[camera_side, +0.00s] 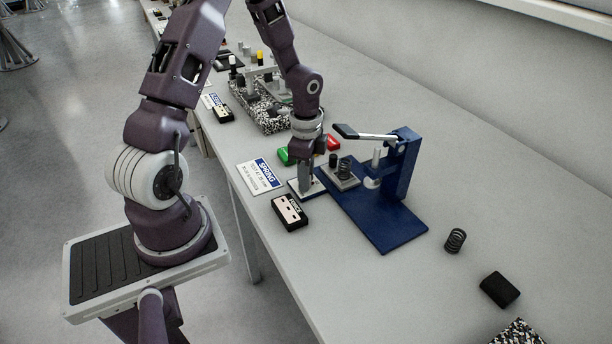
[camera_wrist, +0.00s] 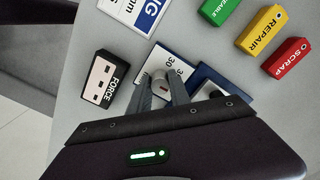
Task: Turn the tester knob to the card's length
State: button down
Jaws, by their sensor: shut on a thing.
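The tester is a blue press (camera_side: 400,222) with a black-handled lever; a dark spring (camera_side: 345,168) stands on its plate. My gripper (camera_side: 306,190) points down over the white dial plate at the tester's left edge. In the wrist view my gripper (camera_wrist: 160,84) is shut on the small grey tester knob (camera_wrist: 159,76), with a finger on either side. The dial plate (camera_wrist: 178,58) shows printed numbers, one reading 30; the knob's exact setting is not clear. The white and blue SPRING card (camera_side: 262,178) lies left of the dial; only part of it (camera_wrist: 130,18) shows in the wrist view, its length unreadable.
A black FORCE box (camera_side: 289,212) lies close by the dial. Green (camera_wrist: 219,10), yellow REPAIR (camera_wrist: 264,31) and red SCRAP (camera_wrist: 287,58) blocks lie behind. A loose spring (camera_side: 455,240) and a black block (camera_side: 499,289) stand to the right.

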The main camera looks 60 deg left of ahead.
jog(key=shift+n, duration=0.3)
jog(key=n, duration=0.4)
jog(key=shift+n, duration=2)
jog(key=c, duration=1.2)
grip_release()
jog(key=shift+r, duration=0.1)
